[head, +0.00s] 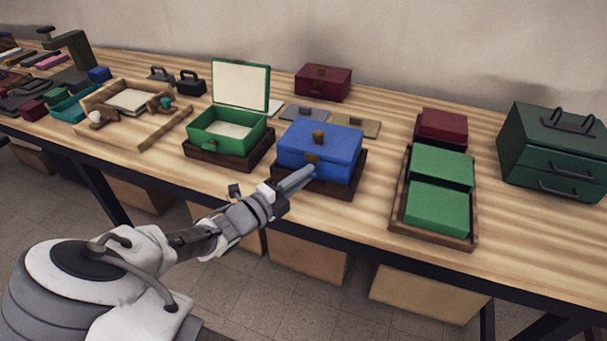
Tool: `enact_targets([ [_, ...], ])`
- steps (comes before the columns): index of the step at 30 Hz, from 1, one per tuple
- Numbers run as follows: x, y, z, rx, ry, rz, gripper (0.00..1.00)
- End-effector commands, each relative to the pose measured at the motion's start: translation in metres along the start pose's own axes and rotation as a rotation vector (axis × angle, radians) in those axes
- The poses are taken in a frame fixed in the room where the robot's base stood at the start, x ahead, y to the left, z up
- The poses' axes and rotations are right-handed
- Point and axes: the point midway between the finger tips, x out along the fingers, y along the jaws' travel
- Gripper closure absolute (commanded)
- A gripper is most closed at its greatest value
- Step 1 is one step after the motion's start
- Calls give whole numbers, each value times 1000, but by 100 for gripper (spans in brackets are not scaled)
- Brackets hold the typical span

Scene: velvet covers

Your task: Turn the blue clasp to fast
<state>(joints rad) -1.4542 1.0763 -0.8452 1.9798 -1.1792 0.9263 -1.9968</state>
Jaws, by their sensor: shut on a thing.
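The blue box (335,150) sits closed on a dark wooden base (347,190) near the table's front edge. It has a brass knob (318,137) on its lid. Its small brass clasp (312,157) is on the front face, partly hidden by my fingertips. My gripper (310,171) reaches up from the lower left and is shut on the clasp. Which way the clasp is turned is too small to tell.
An open green box (228,133) stands just left on its own base. A wooden tray (398,215) with green boxes is to the right. A dark green drawer cabinet (550,150) stands further right. Flat plates (357,126) and a dark red box (322,82) lie behind.

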Motion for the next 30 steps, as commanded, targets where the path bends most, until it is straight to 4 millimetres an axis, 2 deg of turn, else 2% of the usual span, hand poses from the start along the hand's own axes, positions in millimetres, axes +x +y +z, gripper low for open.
enact_targets([
  [8,0,-8,0,140,2,63,100],
  [30,0,-5,-2,782,2,328,100],
])
